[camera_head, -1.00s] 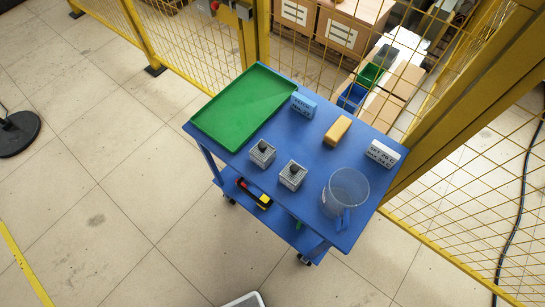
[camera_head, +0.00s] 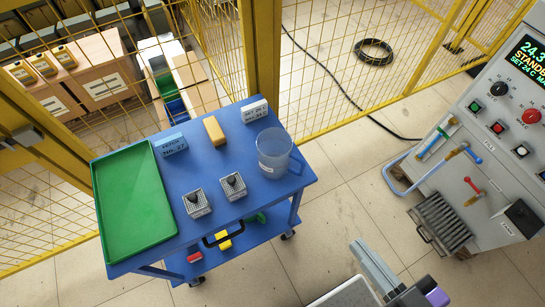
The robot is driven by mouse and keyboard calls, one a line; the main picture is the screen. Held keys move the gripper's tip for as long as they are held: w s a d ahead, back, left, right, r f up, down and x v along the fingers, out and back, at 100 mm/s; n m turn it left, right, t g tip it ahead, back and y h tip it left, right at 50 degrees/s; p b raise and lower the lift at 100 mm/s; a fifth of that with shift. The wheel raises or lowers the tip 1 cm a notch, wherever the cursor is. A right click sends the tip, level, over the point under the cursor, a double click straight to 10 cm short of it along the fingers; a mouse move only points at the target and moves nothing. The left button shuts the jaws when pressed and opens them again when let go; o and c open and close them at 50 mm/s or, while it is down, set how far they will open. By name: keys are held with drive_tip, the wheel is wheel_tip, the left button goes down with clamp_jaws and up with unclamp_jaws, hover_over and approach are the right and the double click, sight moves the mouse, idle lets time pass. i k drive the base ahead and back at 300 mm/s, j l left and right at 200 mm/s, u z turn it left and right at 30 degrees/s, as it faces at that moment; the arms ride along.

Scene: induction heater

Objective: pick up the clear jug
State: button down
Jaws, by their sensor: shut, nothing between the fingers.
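The clear jug (camera_head: 274,152) stands upright near the right end of the blue cart's top (camera_head: 246,206). It looks empty, with a small pale label low on its side. My gripper (camera_head: 358,246) shows at the bottom edge, right of the cart and on the picture's near side. Its grey fingers are together with nothing held. It is well apart from the jug.
A green tray (camera_head: 135,203), a blue box (camera_head: 172,145), a yellow block (camera_head: 214,131), a white box (camera_head: 255,111) and two grey gridded blocks (camera_head: 197,203) share the cart top. Yellow mesh fencing (camera_head: 330,75) stands behind. A control cabinet (camera_head: 485,150) stands right, with open floor between.

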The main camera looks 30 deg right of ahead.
sight(274, 145)
drive_tip(key=j, duration=1.25)
drive_tip(key=i+z, duration=0.05)
